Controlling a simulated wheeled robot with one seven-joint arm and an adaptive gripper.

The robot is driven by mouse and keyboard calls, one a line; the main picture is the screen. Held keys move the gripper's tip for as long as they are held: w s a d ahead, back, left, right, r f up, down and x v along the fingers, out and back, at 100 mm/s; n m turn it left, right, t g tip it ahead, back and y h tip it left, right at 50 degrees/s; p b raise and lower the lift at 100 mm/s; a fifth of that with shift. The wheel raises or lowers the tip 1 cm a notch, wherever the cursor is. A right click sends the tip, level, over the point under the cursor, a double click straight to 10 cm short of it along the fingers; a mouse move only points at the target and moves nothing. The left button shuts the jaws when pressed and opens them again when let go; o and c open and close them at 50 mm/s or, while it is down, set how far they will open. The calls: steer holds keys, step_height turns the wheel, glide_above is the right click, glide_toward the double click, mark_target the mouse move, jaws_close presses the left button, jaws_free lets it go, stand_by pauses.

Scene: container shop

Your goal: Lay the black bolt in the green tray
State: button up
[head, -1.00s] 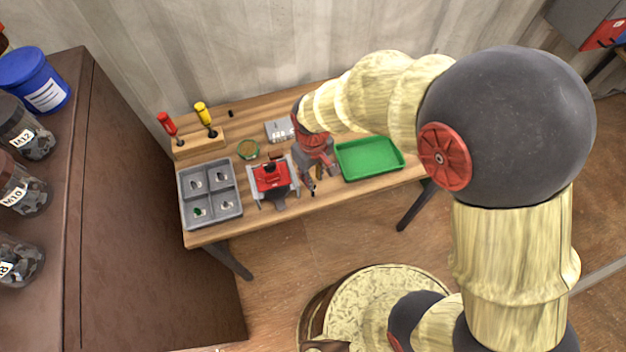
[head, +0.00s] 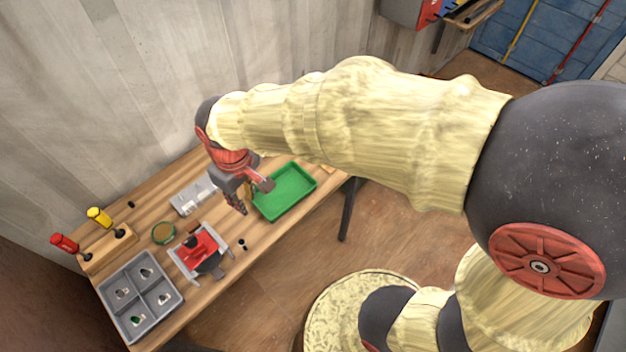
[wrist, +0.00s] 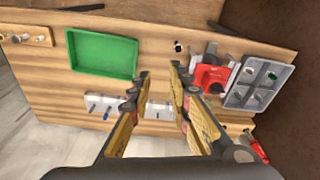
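The green tray (head: 285,192) lies empty on the wooden bench in the head view; it also shows at upper left in the wrist view (wrist: 103,53). A small black piece, seemingly the black bolt (head: 242,244), stands on the bench between the red vise and the tray; it also shows in the wrist view (wrist: 178,46), just beyond my fingertips. It is too small for its shape to be clear. My gripper (head: 240,207) is above the bench, left of the tray. In the wrist view my gripper (wrist: 160,72) is open, with nothing between its fingers.
The red vise (head: 203,246) stands left of the bolt, and a grey divided bin (head: 141,295) with small parts is farther left. A pale plate (head: 193,196), a round green-rimmed dish (head: 163,233) and a screwdriver block (head: 106,252) are along the back. Another small black piece (head: 130,204) lies there.

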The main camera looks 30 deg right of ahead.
steer(key=s+d+r+m+t, duration=0.2)
steer(key=s+d+r, duration=0.2)
steer(key=d+r, duration=0.3)
steer(key=shift+d+r+m, duration=0.3)
steer(key=shift+r, duration=0.15)
steer(key=shift+o, duration=0.3)
steer(key=s+d+r+m+t, duration=0.2)
steer(key=s+d+r+m, duration=0.1)
steer(key=s+d, duration=0.3)
steer(key=shift+v, duration=0.85)
steer(key=shift+o, duration=1.2)
steer(key=shift+s+d, duration=0.15)
steer(key=shift+s, duration=0.3)
steer(key=shift+o, duration=0.6)
steer(key=m+g+p, duration=0.4)
steer(key=m+g, duration=0.1)
steer(key=m, duration=0.5)
glide_above(241, 241)
steer(key=f, duration=2.7)
steer(key=shift+s+d+f, duration=0.1)
steer(key=shift+s, duration=0.2)
steer(key=shift+f, duration=0.95)
steer(key=shift+w+f, duration=0.15)
steer(key=shift+f, duration=1.3)
steer(key=shift+w+f, duration=0.1)
steer(key=shift+f, duration=1.35)
